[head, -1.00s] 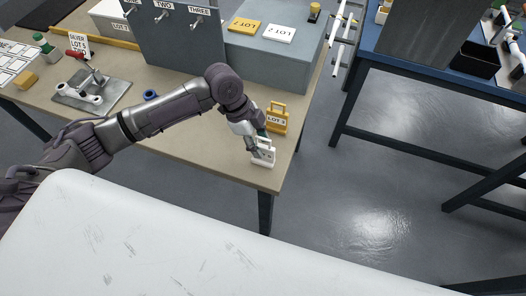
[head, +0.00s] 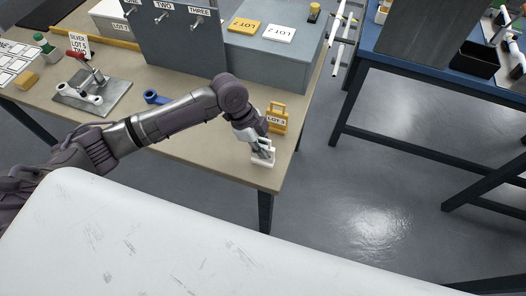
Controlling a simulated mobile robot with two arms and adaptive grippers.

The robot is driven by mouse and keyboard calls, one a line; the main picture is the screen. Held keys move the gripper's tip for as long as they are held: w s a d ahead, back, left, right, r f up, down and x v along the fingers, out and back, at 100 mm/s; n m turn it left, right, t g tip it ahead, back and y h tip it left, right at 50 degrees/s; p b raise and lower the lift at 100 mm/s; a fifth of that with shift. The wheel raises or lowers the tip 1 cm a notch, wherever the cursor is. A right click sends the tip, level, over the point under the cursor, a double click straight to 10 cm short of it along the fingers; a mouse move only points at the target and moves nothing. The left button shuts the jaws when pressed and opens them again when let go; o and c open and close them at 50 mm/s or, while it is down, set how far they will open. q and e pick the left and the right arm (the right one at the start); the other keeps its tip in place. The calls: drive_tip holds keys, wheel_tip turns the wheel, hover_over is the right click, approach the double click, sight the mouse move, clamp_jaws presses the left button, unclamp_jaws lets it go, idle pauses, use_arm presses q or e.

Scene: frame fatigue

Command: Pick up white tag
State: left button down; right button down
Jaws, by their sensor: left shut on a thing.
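A white tag (head: 263,161) stands at the right front corner of the tan table, in the head view. My left gripper (head: 261,150) is at the tag's upper part and is shut on it. The fingers hide part of the tag. I cannot tell whether its base touches the table. A yellow tag marked LOT 3 (head: 277,119) stands just behind the gripper. My right gripper does not show.
The tan table (head: 200,155) has a clear front strip. A grey box (head: 270,55) with yellow and white LOT 2 tags and a grey panel (head: 170,40) stand behind. A metal plate fixture (head: 92,97) and a blue part (head: 155,97) lie left.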

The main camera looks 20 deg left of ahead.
use_arm(q)
drive_tip(key=shift+w+r, duration=0.1)
drive_tip(key=shift+r, duration=0.4)
drive_tip(key=r, duration=0.1)
drive_tip(key=r+b, duration=0.1)
drive_tip(key=d+r, duration=0.1)
drive_tip(key=shift+s+d+r, duration=0.1)
drive_tip(key=shift+s+r, duration=0.25)
drive_tip(key=shift+s, duration=0.05)
drive_tip(key=s+d+r+b, duration=0.2)
drive_tip(key=s+d+r, duration=0.35)
drive_tip(key=d, duration=0.35)
wheel_tip(320, 180, up, 2)
drive_tip(key=n+t, duration=0.3)
drive_tip(key=n, duration=0.4)
hover_over(272, 151)
drive_tip(key=s, duration=0.2)
drive_tip(key=w+a+r+n+t+y, duration=0.1)
drive_tip(key=a+r+n+y, duration=0.3)
drive_tip(key=a+n, duration=0.4)
drive_tip(key=shift+w+a+r+n+t+y, duration=0.3)
drive_tip(key=shift+w+n, duration=0.5)
drive_tip(key=shift+n, duration=0.9)
drive_tip(key=shift+f, duration=0.1)
